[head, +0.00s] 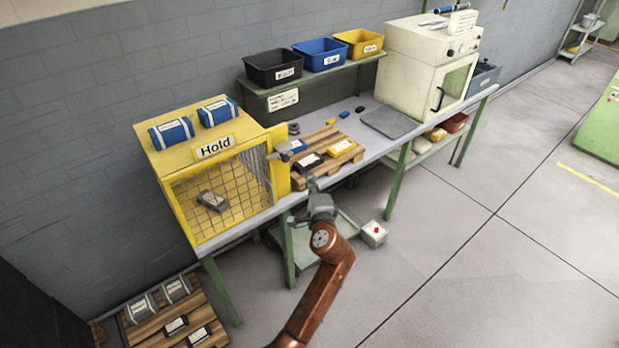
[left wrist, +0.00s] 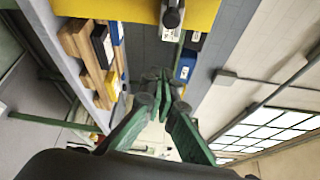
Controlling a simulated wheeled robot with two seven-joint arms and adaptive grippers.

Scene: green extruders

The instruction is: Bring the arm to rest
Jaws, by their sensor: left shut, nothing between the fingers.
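My left gripper (head: 310,182) is at the end of the copper-coloured arm, in front of the bench's front edge, near the wooden pallet. Its fingers are together and empty. In the left wrist view its green fingers (left wrist: 162,82) converge at their tips with nothing between them. The yellow cage marked Hold (head: 160,155) stands on the bench to the left of the gripper. A grey handle (head: 284,152) is at the cage's right front edge; a dark knob on a yellow panel (left wrist: 205,12) shows in the left wrist view. My right gripper is out of view.
The wooden pallet (head: 330,171) holds blue, black and yellow packs. A grey block (head: 213,201) lies behind the cage mesh. Two blue packs are on the cage. Bins (head: 273,68) stand on a shelf; a white oven (head: 420,60) is at right.

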